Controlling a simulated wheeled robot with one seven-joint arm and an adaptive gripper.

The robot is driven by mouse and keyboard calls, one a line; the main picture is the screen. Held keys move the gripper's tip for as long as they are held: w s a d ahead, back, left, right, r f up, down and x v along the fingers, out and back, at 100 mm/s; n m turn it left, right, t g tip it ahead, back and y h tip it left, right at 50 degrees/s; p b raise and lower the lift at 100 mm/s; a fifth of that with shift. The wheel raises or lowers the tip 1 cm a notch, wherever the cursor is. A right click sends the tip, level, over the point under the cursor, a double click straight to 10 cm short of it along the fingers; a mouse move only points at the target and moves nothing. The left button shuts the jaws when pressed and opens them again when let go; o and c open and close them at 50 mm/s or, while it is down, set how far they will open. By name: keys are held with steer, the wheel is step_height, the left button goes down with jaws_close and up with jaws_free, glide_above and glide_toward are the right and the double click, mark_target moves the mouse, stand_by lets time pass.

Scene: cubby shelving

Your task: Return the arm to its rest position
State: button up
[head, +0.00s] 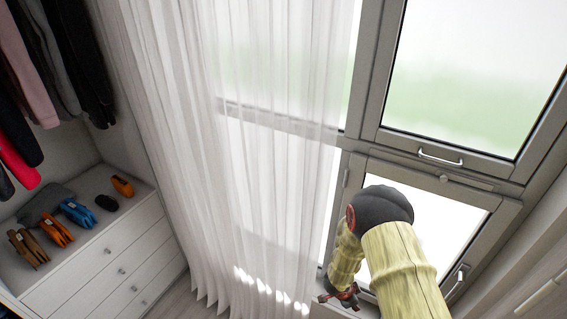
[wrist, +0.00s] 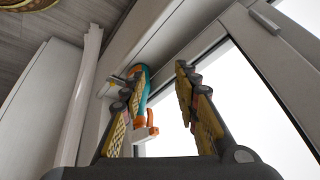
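My arm, in a yellow-green sleeve with a dark joint, reaches in at the lower right of the head view, in front of the window. My gripper (head: 345,297) is small there, low beside the sill, partly hidden by the arm. In the wrist view my gripper (wrist: 160,85) shows two yellow-padded fingers with a clear gap between them. It is open and nothing is held between the fingers. An orange and teal object (wrist: 151,131) shows behind the left finger, partly hidden by it; I cannot tell what it is.
A window frame (head: 370,75) with handles stands close to my arm. A sheer white curtain (head: 250,130) hangs to its left. A white drawer unit (head: 105,265) at the left carries several small items, with clothes (head: 25,80) hanging above.

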steer(key=w+a+r+n+t+y, duration=0.1)
steer(key=w+a+r+n+y, duration=0.25)
steer(key=a+r, duration=0.5)
steer(key=s+a+r+n+g+y+b, duration=0.1)
steer(key=s+a+r+n+y, duration=0.15)
steer(key=a+r, duration=0.2)
steer(key=s+a+r+n+y+b, duration=0.1)
steer(key=s+a+r+n+b, duration=0.1)
steer(key=s+a+r+n, duration=0.3)
steer(key=s+d+r+n+t+h+b, duration=0.1)
steer(key=s+d+r+n+b, duration=0.1)
steer(key=s+r, duration=0.6)
steer(key=s+d+r+n+t+h+b, duration=0.1)
steer(key=s+d+r, duration=0.5)
steer(key=r, duration=0.9)
steer(key=s+n+t+b, duration=0.1)
steer(key=s+n+b, duration=0.1)
steer(key=s+b, duration=0.1)
steer(key=shift+d+r, duration=0.25)
steer(key=shift+d, duration=0.05)
steer(key=shift+d, duration=0.1)
